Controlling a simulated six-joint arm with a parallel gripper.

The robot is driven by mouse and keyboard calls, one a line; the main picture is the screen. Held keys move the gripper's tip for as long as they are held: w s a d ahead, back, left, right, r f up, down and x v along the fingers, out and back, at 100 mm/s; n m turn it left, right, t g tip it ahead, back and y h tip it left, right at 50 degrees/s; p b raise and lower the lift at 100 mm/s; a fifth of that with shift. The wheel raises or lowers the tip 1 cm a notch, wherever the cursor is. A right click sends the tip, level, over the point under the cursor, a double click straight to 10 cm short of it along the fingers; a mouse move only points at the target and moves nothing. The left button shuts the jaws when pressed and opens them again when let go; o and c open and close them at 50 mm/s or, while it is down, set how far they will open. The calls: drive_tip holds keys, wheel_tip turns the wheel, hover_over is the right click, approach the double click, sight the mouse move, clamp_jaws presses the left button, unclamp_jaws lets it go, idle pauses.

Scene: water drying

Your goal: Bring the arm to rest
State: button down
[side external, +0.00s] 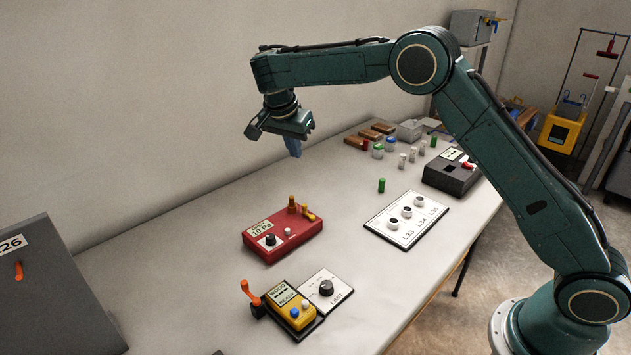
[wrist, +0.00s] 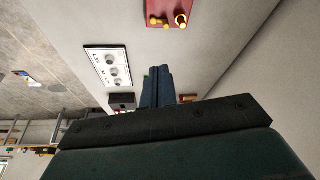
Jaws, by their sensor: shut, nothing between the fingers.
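My gripper (side external: 293,147) is in the upper middle of the side view, raised above the table and pointing down. Its blue fingers are together with nothing between them, and they touch nothing. In the wrist view the blue fingers (wrist: 157,86) show at the centre, pressed together. My green arm bends at a high elbow and reaches left over the table (side external: 180,238).
A lone green cylinder (side external: 381,185), several small vials and a black box (side external: 452,175) lie farther back. A grey cabinet (side external: 55,290) is at left.

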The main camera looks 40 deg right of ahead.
drive_tip(key=s+d+r+n+t+y, duration=0.15)
drive_tip(key=s+r+n, duration=0.25)
drive_tip(key=s+r, duration=0.45)
drive_tip(key=s+d+r+n+t, duration=0.1)
drive_tip(key=s+d+r+n, duration=0.15)
drive_tip(key=s+r, duration=0.6)
drive_tip(key=s+a+f+n+t+y, duration=0.1)
drive_tip(key=s+f+n, duration=0.2)
drive_tip(key=s, duration=0.8)
drive_tip(key=s+a+f+n+t+y, duration=0.1)
drive_tip(key=s+f+n, duration=0.3)
drive_tip(key=s, duration=0.8)
drive_tip(key=shift+s+a+f+n, duration=0.15)
drive_tip(key=shift+s+a+n, duration=0.1)
drive_tip(key=shift+a+n, duration=0.35)
